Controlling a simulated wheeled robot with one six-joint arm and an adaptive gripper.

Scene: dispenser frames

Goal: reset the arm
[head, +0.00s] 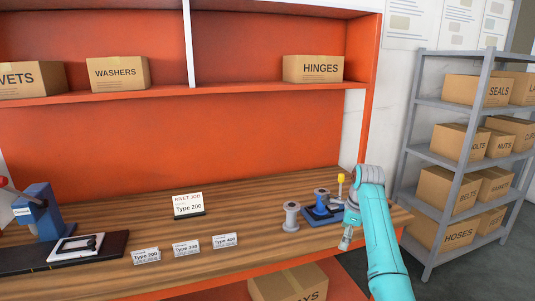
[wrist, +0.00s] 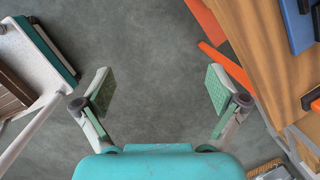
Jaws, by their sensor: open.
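My teal arm (head: 374,225) rises at the right end of the workbench in the head view. My gripper (head: 345,240) hangs by the bench's right edge, partly hidden by the arm. In the wrist view my gripper (wrist: 160,90) has its two green-padded fingers spread wide. Nothing is between them, and only grey floor (wrist: 155,45) shows beyond.
The wooden workbench (head: 110,220) holds a blue press (head: 40,215), a "Rivet Job Type 200" sign (head: 188,204), several type cards, a grey spool (head: 291,217) and a blue fixture (head: 322,208) close to my arm. A grey shelf (head: 425,155) with boxes stands right.

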